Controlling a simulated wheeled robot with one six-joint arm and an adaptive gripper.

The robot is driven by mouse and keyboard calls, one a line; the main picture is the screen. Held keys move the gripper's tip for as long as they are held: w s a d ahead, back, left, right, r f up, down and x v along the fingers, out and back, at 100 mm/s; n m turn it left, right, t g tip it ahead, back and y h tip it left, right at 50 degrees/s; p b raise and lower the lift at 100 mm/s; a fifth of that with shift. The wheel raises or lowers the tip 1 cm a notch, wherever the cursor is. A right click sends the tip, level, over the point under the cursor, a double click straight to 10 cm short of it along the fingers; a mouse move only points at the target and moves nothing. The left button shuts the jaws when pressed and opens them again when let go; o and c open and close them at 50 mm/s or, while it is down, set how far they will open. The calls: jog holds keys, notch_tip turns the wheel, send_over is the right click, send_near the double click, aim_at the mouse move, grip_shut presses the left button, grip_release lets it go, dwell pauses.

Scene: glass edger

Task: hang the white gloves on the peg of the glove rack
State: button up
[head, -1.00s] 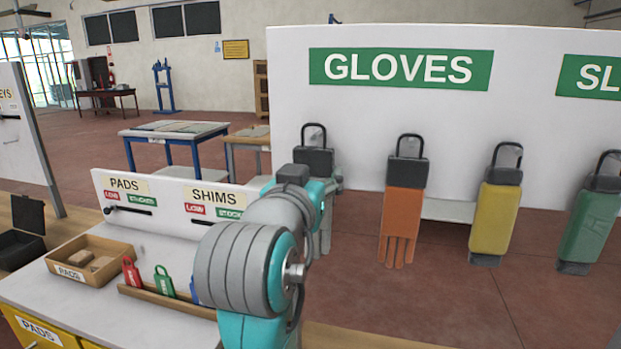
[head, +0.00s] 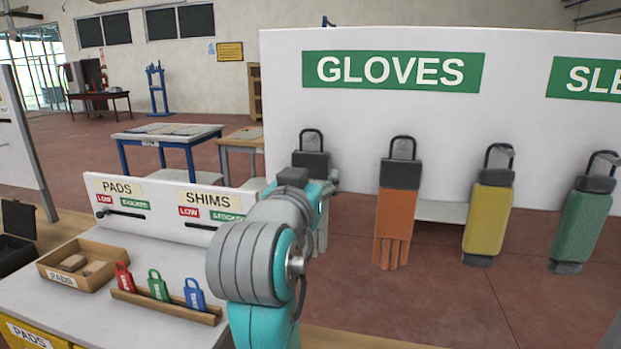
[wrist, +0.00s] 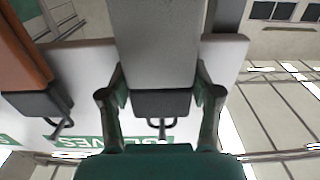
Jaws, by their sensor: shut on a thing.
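The white gloves (wrist: 155,45) hang as a pale grey-white piece with a dark cuff (wrist: 162,103) and a black loop in the wrist view. My gripper (wrist: 160,95) is shut on them, one finger on each side at the cuff. In the head view the gloves' dark cuff and loop (head: 311,160) stand upright before the white glove rack (head: 350,120); my arm hides most of the glove below. I cannot tell whether the loop is around a peg.
To the right hang an orange glove (head: 395,225), a yellow piece (head: 487,220) and a green piece (head: 581,225) by their loops. A bench at lower left holds a pads tray (head: 85,268) and a rail with red, green and blue tags (head: 157,285).

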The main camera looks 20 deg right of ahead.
jog(key=o, duration=1.2)
